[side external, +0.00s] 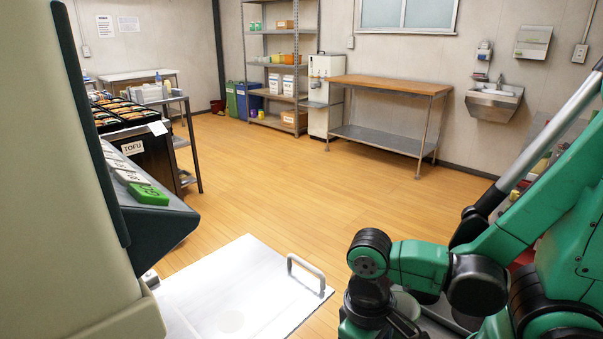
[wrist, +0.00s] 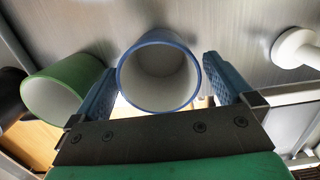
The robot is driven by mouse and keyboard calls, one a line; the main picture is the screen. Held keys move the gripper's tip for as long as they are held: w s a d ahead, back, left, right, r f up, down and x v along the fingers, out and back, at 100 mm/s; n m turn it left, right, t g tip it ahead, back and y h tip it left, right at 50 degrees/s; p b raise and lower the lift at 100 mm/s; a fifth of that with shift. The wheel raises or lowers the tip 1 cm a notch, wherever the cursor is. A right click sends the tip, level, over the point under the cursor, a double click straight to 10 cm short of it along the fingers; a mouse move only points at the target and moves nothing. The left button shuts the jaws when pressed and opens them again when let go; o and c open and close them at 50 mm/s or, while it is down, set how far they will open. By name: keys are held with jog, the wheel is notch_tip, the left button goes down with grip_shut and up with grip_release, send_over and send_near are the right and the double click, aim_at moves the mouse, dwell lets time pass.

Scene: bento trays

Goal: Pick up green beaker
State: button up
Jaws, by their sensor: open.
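The green beaker (wrist: 62,88) is at the left in the wrist view, with a pale inside and its open mouth toward the camera. It lies outside my gripper (wrist: 157,62), to the left of the left finger. A blue-rimmed beaker (wrist: 160,76) appears between the two blue fingers, with a narrow gap on each side; how deep it sits between them I cannot tell. My gripper is open. In the side view only my green and black arm shows at the lower right, and I cannot make out either beaker near it.
A dark round object (wrist: 10,95) stands left of the green beaker, partly cut off. A white knobbed object (wrist: 296,48) is at the right. In the side view, a white panel with a handle (side external: 306,275) is left of my arm; open floor (side external: 300,190) lies beyond.

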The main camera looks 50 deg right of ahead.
jog(key=shift+w+r, duration=0.2)
jog(key=shift+r, duration=1.75)
jog(key=w+d+r+t, duration=0.6)
jog(key=w+r+t, duration=0.1)
jog(key=w, duration=0.4)
jog(key=shift+t, duration=0.8)
jog(key=shift+a, duration=0.1)
jog(key=n+g, duration=0.2)
jog(key=g, duration=0.7)
send_near(399, 315)
jog(key=shift+s+a+f, duration=0.4)
jog(key=shift+a, duration=0.25)
jog(key=shift+s+a+f, duration=0.4)
jog(key=shift+a+f, duration=0.05)
jog(key=shift+a, duration=0.15)
jog(key=shift+s+f, duration=0.15)
jog(key=shift+f, duration=1.15)
jog(key=shift+s+f, duration=0.15)
jog(key=shift+f, duration=1.2)
